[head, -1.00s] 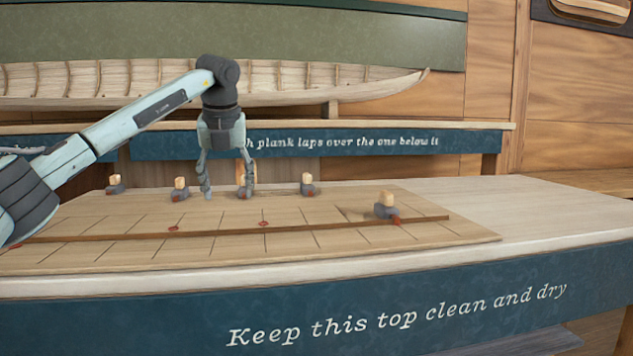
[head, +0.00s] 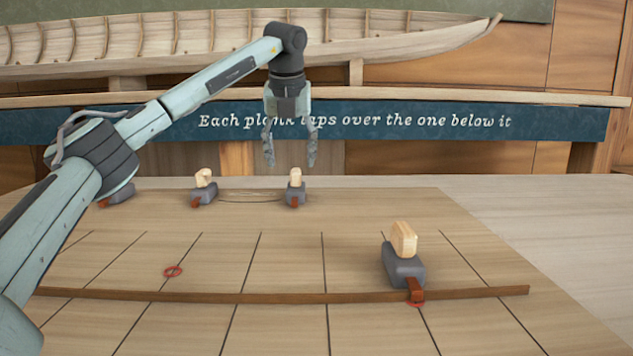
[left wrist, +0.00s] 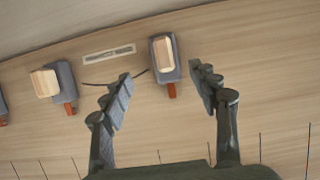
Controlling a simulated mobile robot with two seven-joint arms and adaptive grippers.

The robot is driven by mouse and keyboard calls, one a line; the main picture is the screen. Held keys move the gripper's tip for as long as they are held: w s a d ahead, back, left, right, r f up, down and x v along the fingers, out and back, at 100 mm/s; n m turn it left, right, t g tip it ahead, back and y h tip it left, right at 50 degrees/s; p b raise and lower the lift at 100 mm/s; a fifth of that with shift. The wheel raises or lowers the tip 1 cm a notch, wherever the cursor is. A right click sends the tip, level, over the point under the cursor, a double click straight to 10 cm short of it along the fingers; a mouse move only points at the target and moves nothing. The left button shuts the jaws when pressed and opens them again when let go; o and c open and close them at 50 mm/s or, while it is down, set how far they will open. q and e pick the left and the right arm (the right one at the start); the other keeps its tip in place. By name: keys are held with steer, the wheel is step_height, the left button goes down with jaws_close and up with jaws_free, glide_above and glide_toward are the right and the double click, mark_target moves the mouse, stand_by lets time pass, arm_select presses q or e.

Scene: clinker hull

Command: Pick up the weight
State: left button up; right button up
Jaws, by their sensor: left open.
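Several weights stand on the wooden board, each a grey block with a pale wooden grip on top and a red-brown foot. The back row's rightmost weight (head: 295,199) lies below my open left gripper (head: 290,163), which is empty and apart from it. In the left wrist view, that weight (left wrist: 164,60) shows between and beyond the two fingertips. Another back-row weight (head: 204,193) stands to its left, and one further left (head: 117,197) is partly behind my arm. A nearer weight (head: 403,262) stands with its foot over the thin strip. My right gripper is not in view.
A thin brown strip (head: 270,297) runs across the lined board (head: 460,225). Red rings (head: 173,271) mark the board. The bench top (head: 570,215) is clear at the right. A blue lettered rail (head: 400,122) and a boat hull (head: 220,45) stand behind.

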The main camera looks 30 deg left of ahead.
mark_target(295, 171)
arm_select(q)
steer(key=shift+w, duration=0.3)
steer(key=shift+w+f, duration=0.1)
steer(key=shift+f, duration=0.2)
steer(key=shift+a+f, duration=0.25)
steer(key=shift+f, duration=0.55)
steer(key=x, duration=0.3)
steer(key=p+x, duration=0.1)
steer(key=x, duration=0.1)
steer(key=shift+w+d+f, duration=0.1)
steer(key=shift+w+d, duration=0.2)
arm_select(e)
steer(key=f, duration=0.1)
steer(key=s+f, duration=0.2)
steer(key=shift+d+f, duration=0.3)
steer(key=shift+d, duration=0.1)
arm_select(q)
steer(key=shift+c, duration=0.4)
jaws_close()
